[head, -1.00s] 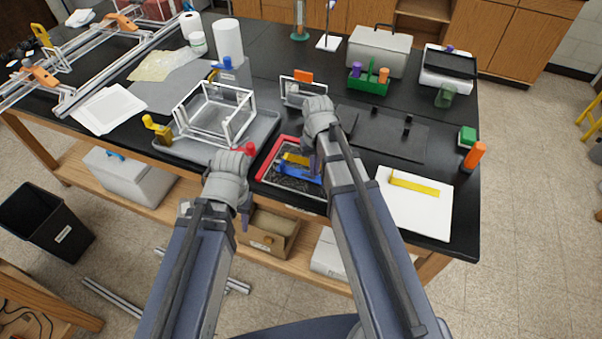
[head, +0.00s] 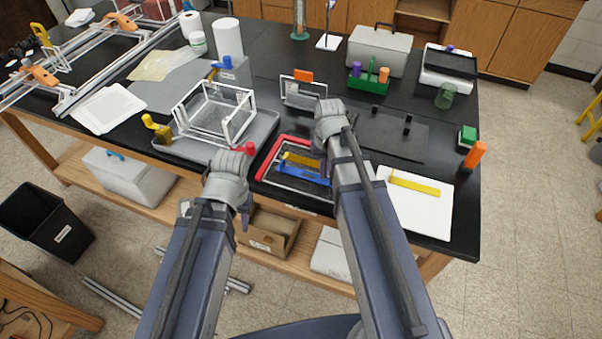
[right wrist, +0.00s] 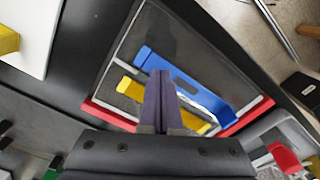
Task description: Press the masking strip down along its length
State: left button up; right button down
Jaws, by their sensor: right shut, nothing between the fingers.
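A red-edged frame (head: 265,163) lies on the black bench. In it lie a blue strip (head: 302,174) and a yellow strip (head: 290,158), side by side. The right wrist view shows the blue strip (right wrist: 183,82) and the yellow strip (right wrist: 130,88) close up; I cannot tell for certain which is the masking strip. My right gripper (head: 321,170) is over the right end of these strips. Its fingers (right wrist: 161,75) are shut and empty, and hide part of the yellow strip; contact is unclear. My left gripper (head: 245,217) hangs at the bench's front edge, its jaw gap hidden.
A wire-like white frame (head: 233,128) stands in a grey tray (head: 268,128) left of the red-edged frame. A white sheet (head: 425,212) with another yellow strip (head: 413,182) lies to the right. A dark plate (head: 400,146) with small posts lies behind.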

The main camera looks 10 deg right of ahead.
aim_at(294, 171)
jog(key=shift+f+b, duration=0.6)
jog(key=shift+f, duration=0.05)
dwell(0.9)
jog(key=shift+r+p, duration=0.85)
jog(key=shift+f, duration=0.1)
jog(key=shift+w+a, duration=0.9)
jog(key=shift+a, duration=0.45)
jog(key=shift+w+a, duration=0.9)
jog(key=shift+a, duration=0.4)
jog(key=shift+w+a, duration=0.9)
jog(key=shift+a, duration=0.45)
jog(key=shift+f+b, duration=0.7)
jog(key=shift+b, duration=0.1)
